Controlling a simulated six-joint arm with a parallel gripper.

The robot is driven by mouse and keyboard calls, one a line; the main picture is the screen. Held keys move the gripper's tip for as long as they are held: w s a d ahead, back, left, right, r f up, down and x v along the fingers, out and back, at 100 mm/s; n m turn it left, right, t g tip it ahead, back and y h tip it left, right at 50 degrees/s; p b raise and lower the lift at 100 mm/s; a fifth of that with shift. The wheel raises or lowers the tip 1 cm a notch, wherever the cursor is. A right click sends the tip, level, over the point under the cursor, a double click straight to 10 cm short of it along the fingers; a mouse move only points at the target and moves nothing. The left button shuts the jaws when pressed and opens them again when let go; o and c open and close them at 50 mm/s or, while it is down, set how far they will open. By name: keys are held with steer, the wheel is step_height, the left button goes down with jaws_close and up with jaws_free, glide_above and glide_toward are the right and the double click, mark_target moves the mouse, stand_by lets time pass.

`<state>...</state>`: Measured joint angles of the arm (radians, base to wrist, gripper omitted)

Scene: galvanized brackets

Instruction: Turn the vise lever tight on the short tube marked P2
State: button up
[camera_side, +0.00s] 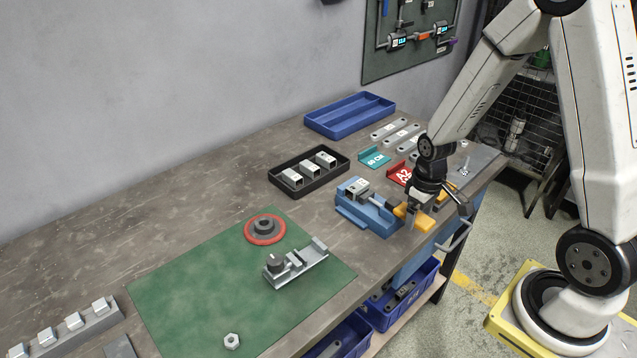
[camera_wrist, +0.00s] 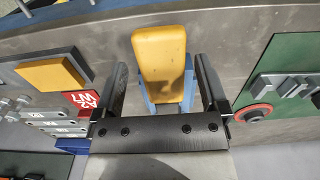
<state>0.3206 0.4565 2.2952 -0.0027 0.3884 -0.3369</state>
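The blue vise (camera_side: 352,215) stands near the table's front edge. A short grey tube (camera_side: 358,187) sits at its jaws; its mark is too small to read. The vise's yellow-orange lever (camera_side: 425,223) is on the side toward my arm. My gripper (camera_side: 416,207) is down at the lever. In the wrist view the lever (camera_wrist: 160,55) lies between the two dark fingers of my gripper (camera_wrist: 160,88), with a gap on each side. The gripper is open. In the wrist view the lever hides most of the vise, and the tube is not seen.
A black tray (camera_side: 274,184) of short tubes stands left of the vise, with a blue tray (camera_side: 350,128) behind. A red A2 bracket (camera_side: 399,174) and a teal bracket (camera_side: 374,158) are close by. A green mat (camera_side: 190,280) holds a fixture (camera_side: 297,263).

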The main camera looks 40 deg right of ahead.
mark_target(418, 217)
steer(key=shift+r, duration=0.1)
stand_by(0.3)
steer(key=shift+r, duration=3.8)
steer(key=shift+a, duration=0.15)
steer(key=s+a+t, duration=0.2)
steer(key=a, duration=0.8)
steer(key=shift+s+r+t, duration=0.25)
steer(key=shift+r+t, duration=0.05)
steer(key=shift+r, duration=0.05)
